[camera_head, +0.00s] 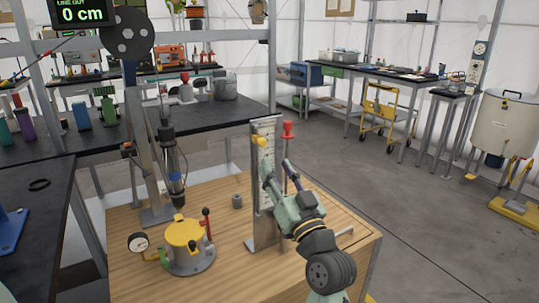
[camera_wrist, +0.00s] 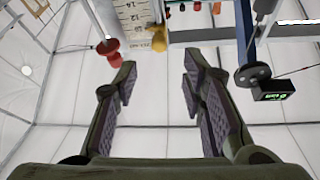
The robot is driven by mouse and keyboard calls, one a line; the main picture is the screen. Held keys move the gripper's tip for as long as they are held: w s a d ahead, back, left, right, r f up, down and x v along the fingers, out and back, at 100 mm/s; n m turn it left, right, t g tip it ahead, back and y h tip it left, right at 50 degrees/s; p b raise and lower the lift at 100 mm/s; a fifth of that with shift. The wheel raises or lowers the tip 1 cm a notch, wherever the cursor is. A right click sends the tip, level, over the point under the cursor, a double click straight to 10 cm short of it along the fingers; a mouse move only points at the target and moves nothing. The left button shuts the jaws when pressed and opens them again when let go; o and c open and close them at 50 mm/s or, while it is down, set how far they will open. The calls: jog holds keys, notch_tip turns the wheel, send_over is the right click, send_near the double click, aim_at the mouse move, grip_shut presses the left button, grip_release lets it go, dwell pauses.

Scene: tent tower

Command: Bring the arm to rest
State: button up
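My gripper (camera_head: 277,166) points upward beside the upright post with a scale (camera_head: 264,190) at the right part of the wooden table. In the wrist view its two fingers (camera_wrist: 160,78) stand wide apart with nothing between them. A yellow knob (camera_head: 260,141) and a red knob (camera_head: 287,129) show near the fingertips in the head view. In the wrist view the scale (camera_wrist: 135,14), the red knob (camera_wrist: 109,47) and the yellow knob (camera_wrist: 158,38) lie beyond the fingertips. I cannot tell how far they are from the fingers.
A yellow-topped pot (camera_head: 184,238) with a dial gauge (camera_head: 139,243) stands at the table's front left. Behind it a tall stand carries a hanging cylinder (camera_head: 173,165). A small grey weight (camera_head: 237,201) sits mid-table (camera_head: 225,270).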

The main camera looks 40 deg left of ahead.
jog(key=shift+v, duration=1.2)
